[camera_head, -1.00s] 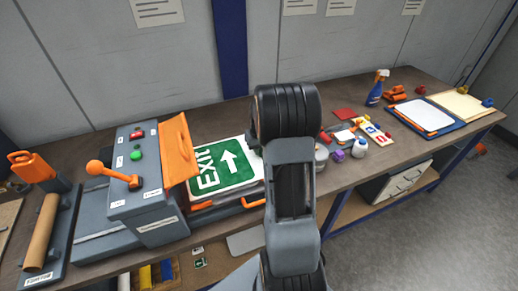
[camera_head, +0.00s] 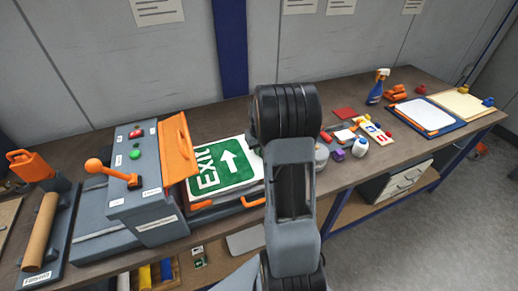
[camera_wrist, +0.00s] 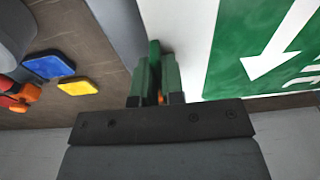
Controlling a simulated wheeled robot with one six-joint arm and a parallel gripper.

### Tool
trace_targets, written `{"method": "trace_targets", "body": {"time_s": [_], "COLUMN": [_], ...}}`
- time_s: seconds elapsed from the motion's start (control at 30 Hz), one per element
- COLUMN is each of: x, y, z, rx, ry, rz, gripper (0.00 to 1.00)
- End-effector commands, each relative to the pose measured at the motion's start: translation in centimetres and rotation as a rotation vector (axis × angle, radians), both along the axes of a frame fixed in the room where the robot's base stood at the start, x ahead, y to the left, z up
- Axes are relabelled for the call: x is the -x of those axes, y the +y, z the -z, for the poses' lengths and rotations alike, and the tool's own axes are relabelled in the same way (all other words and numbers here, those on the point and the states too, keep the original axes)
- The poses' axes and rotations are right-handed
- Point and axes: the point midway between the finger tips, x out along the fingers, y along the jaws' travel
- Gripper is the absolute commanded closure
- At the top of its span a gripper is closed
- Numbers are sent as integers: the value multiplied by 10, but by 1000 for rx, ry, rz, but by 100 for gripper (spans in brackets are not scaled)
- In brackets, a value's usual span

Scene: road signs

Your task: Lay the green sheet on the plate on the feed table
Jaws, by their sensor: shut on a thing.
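The green sheet (camera_head: 228,166), marked EXIT with a white arrow, lies almost flat over the feed table (camera_head: 200,212), right of the grey press. A white border shows around the green; I cannot tell how much of it is the plate below. In the wrist view the green sheet (camera_wrist: 268,50) is at the right. My gripper (camera_wrist: 155,82) is at the white border's edge, shut on a narrow green piece that appears to be the sheet's tab. In the head view my arm hides the gripper and the sheet's right end.
The grey press (camera_head: 143,190) with an orange guard (camera_head: 178,148) and lever stands close left of the sheet. Bottles, small coloured pieces and a spray bottle (camera_head: 377,87) are on the bench to the right. A blue-edged board (camera_head: 425,118) lies farther right.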

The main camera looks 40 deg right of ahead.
Motion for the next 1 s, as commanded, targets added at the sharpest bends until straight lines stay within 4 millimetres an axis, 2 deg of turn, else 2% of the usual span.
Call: {"method": "trace_targets", "body": {"time_s": [0.4,0.43,0.7,0.87,1.0], "x": [0,0,0,0,0], "y": [0,0,0,0,0], "z": [0,0,1,1,1], "rx": [0,0,0,0,0], "ry": [0,0,0,0,0], "rz": [0,0,0,0,0], "gripper": [100,88,62,61,49]}}
